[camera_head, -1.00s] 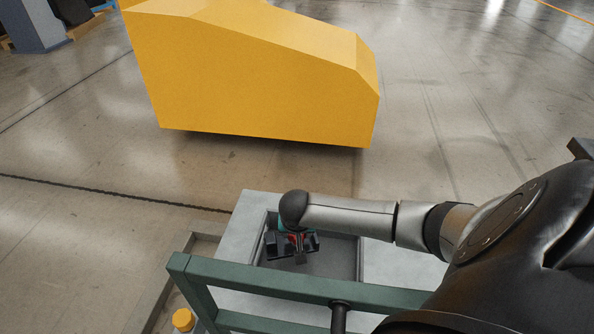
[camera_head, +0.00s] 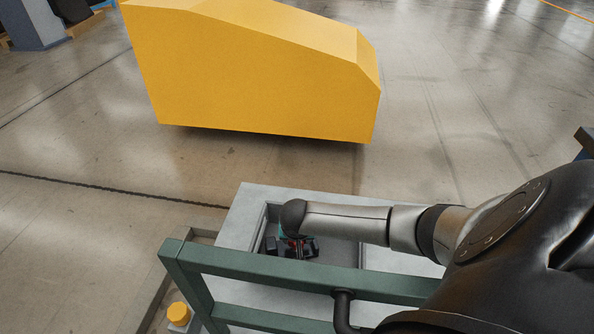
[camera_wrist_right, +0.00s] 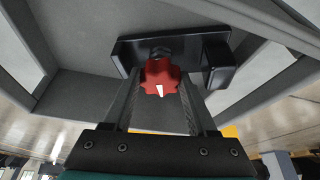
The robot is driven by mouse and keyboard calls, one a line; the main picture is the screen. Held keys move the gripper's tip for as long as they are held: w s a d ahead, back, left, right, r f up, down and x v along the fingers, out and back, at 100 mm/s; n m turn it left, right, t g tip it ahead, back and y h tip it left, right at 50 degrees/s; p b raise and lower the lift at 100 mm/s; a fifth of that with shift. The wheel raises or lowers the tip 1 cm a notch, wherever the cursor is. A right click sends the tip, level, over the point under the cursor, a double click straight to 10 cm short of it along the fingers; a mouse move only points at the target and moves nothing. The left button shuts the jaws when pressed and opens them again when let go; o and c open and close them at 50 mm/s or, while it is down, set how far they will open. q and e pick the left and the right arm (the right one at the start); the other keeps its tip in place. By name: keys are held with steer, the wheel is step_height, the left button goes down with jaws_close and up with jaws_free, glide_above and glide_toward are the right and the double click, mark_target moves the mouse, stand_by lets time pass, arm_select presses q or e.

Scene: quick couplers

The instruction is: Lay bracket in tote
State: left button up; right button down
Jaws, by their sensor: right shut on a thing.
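The bracket is a black piece with raised ends and a red knob (camera_wrist_right: 160,74). In the right wrist view the bracket (camera_wrist_right: 217,62) lies across my right gripper (camera_wrist_right: 159,84), whose two fingers are shut on it at the knob. In the head view my right gripper (camera_head: 298,248) points down inside the opening of the grey tote (camera_head: 240,222), near its left side. The bracket (camera_head: 312,248) shows there as dark parts below the hand, partly hidden. I cannot tell whether it touches the tote floor. My left gripper is not in view.
A green rail frame (camera_head: 290,278) runs across in front of the tote and hides its near part. A yellow knob (camera_head: 179,312) stands at the lower left. A large yellow block (camera_head: 260,85) stands on the floor beyond. The tote's right part looks empty.

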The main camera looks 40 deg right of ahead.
steer(key=shift+w, duration=0.1)
steer(key=shift+f, duration=0.15)
steer(key=shift+c, duration=1)
jaws_free()
steer(key=shift+r, duration=0.3)
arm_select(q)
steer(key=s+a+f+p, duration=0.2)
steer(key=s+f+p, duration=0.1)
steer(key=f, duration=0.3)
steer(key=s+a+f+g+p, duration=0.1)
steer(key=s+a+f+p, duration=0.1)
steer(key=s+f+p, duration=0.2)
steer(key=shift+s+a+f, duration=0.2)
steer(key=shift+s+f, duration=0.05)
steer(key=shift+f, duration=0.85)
arm_select(e)
steer(key=v, duration=1.1)
steer(key=shift+s+r, duration=0.2)
steer(key=shift+r, duration=0.1)
steer(key=shift+a, duration=0.1)
